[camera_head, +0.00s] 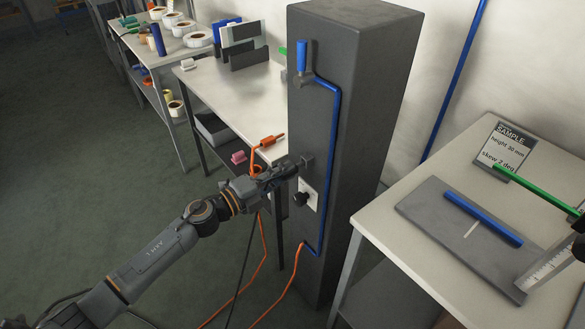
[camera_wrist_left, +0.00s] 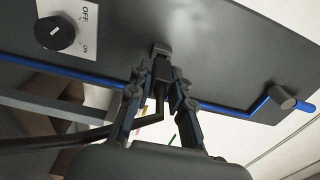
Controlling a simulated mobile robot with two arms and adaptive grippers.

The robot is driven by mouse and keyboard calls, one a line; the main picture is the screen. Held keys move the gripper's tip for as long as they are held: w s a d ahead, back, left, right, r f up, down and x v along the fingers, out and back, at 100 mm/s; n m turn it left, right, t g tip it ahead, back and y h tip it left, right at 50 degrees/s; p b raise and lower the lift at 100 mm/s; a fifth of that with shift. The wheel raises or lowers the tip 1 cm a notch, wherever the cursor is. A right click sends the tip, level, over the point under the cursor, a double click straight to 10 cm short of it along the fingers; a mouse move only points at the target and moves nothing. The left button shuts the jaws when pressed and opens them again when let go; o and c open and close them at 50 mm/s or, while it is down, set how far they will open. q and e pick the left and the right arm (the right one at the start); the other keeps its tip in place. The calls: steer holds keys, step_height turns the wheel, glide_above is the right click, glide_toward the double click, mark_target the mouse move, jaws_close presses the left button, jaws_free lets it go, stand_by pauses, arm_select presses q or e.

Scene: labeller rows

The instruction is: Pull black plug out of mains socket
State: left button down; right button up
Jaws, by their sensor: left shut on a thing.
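The black plug (camera_wrist_left: 162,72) is between the fingers of my left gripper (camera_wrist_left: 160,88), which is shut on it. In the head view my left gripper (camera_head: 287,171) reaches the face of the dark pillar and hides most of the plug. The mains socket (camera_head: 306,163), a small dark block on the pillar, also shows in the wrist view (camera_wrist_left: 161,49) right ahead of the plug. The plug looks lined up with the socket and against it; how deep it sits cannot be told. Its black cable (camera_wrist_left: 75,142) bends away to the left in the wrist view.
Below the socket is a black OFF/ON knob (camera_head: 301,199) on a white plate. A blue pipe (camera_head: 335,140) with a valve runs down the pillar (camera_head: 345,60). An orange plug and cable (camera_head: 266,142) lie at the left table's edge. A grey board (camera_head: 420,207) lies on the right table.

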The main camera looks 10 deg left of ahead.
arm_select(q)
steer(key=shift+v, duration=2.65)
